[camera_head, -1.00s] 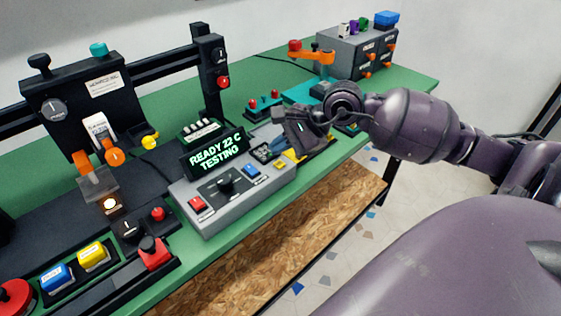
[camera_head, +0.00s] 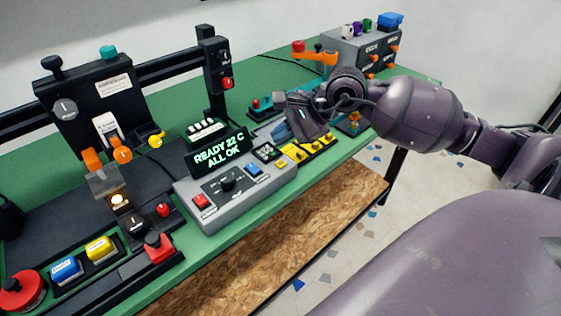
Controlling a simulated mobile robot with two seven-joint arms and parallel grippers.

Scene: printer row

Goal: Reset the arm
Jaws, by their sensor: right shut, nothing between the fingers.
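My right arm comes in from the right, over the green bench. My right gripper (camera_head: 301,117) is shut and empty, above the bench just behind the yellow switch strip (camera_head: 308,147). Its fingertips are hard to make out, and the hand hides part of the bench behind it. The grey control console (camera_head: 235,206) stands to its left, with a black knob and red, blue and yellow buttons. The console's display (camera_head: 218,153) reads "READY 22 C ALL OK". My left gripper is not in view.
A black printer frame (camera_head: 95,92) with an orange-tipped head stands at left. A red round button (camera_head: 20,291) and blue and yellow buttons are at front left. A grey drawer box (camera_head: 366,52) and an orange lever (camera_head: 318,54) stand at the far end. A wooden shelf (camera_head: 290,240) lies below.

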